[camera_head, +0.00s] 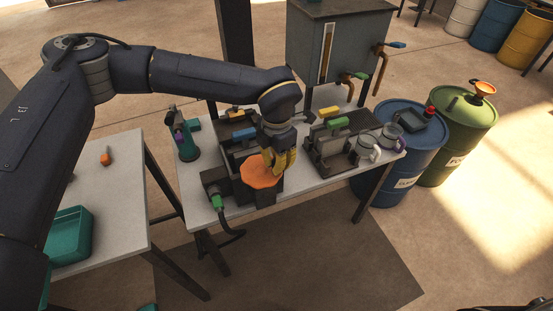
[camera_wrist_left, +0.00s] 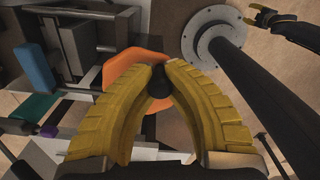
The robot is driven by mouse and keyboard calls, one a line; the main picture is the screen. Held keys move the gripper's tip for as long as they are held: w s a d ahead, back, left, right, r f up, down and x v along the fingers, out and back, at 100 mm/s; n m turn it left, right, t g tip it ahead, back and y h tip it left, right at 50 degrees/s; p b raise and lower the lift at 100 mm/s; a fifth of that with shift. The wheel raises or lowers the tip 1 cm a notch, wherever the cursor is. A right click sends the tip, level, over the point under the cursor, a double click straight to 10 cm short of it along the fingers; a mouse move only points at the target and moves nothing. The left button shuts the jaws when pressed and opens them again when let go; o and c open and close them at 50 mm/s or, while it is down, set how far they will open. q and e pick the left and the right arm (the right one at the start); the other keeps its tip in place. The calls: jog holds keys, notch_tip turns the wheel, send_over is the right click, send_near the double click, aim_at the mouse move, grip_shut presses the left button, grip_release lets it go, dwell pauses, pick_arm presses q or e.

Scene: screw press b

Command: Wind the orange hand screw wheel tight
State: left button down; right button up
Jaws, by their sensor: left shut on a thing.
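The orange hand screw wheel (camera_head: 259,176) lies flat on top of the dark press at the front of the table. In the left wrist view the orange wheel (camera_wrist_left: 122,75) shows behind my fingers, with a dark knob (camera_wrist_left: 158,83) standing at its rim. My left gripper (camera_head: 273,163) reaches down over the wheel's far right side. Its yellow fingers (camera_wrist_left: 159,86) are shut on the knob, one on each side. Part of the wheel is hidden behind them. My right gripper (camera_wrist_left: 254,13) shows small at the top right of the left wrist view, open and empty, away from the press.
A green bottle-like tool (camera_head: 185,142) stands left of the press. A fixture with a green handle (camera_head: 336,124) and glass pots stands to the right. A grey tank (camera_head: 335,50) with taps and blue barrel (camera_head: 400,180) stand beyond. A second table with a teal tray (camera_head: 68,236) is left.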

aim_at(271, 179)
pick_arm(q)
jog(key=m, duration=0.1)
jog(key=s+m, duration=0.1)
jog(key=m, duration=0.2)
jog(key=shift+s+a, duration=0.3)
jog(key=shift+a, duration=0.05)
jog(key=shift+s+a+m, duration=0.25)
jog(key=shift+m, duration=0.75)
jog(key=shift+s+a+m, duration=0.2)
jog(key=shift+s+m, duration=0.05)
jog(key=shift+m, duration=0.75)
jog(key=c, duration=1.2)
grip_release()
jog(key=shift+r, duration=0.1)
notch_tip(271, 179, up, 12)
